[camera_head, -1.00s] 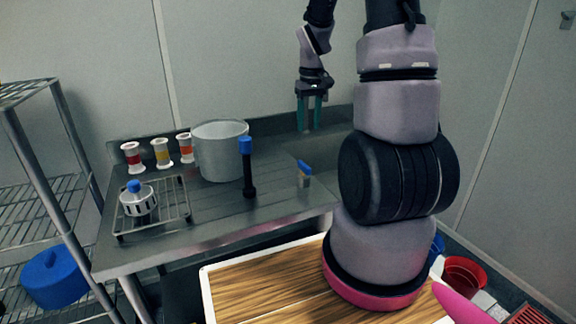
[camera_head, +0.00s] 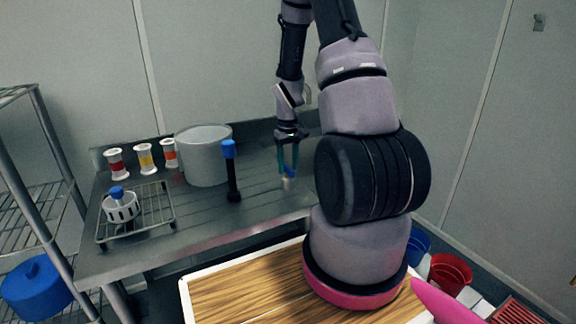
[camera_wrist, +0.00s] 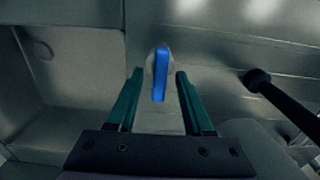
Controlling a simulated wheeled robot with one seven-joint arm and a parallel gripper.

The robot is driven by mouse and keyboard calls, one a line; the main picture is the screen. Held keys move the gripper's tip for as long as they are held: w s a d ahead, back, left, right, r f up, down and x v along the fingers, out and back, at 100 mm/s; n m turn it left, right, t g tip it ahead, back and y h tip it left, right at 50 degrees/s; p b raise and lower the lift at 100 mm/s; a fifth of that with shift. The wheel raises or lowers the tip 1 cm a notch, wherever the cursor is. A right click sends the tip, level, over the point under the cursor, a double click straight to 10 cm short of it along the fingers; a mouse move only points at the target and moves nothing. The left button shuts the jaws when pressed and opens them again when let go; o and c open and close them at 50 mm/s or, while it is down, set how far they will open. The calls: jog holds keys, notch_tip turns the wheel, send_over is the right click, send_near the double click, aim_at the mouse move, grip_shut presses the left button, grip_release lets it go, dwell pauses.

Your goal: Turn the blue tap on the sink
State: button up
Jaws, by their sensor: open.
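The blue tap (camera_head: 290,172) stands on the steel sink counter (camera_head: 205,228), a blue lever on a short pale base. In the wrist view its blue lever (camera_wrist: 160,74) lies in the gap between the fingers, slightly beyond their tips. My gripper (camera_head: 288,172) is open, with green fingers pointing down at the tap. In the wrist view my gripper (camera_wrist: 156,74) has one finger on each side of the lever, with a gap on both sides. Whether a finger touches the tap's base cannot be told. The sink basin (camera_wrist: 70,75) is at the left in the wrist view.
A black post with a blue top (camera_head: 232,172) stands left of the tap and also shows in the wrist view (camera_wrist: 285,100). A large pot (camera_head: 203,157), several small jars (camera_head: 146,158) and a wire rack (camera_head: 152,210) with a sifter (camera_head: 121,206) stand further left.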

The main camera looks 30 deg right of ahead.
jog(key=shift+f, duration=0.1)
grip_shut()
jog(key=shift+m, duration=0.4)
jog(key=m, duration=0.4)
jog(key=shift+m, duration=0.4)
jog(key=m, duration=0.5)
jog(key=shift+m, duration=0.4)
grip_release()
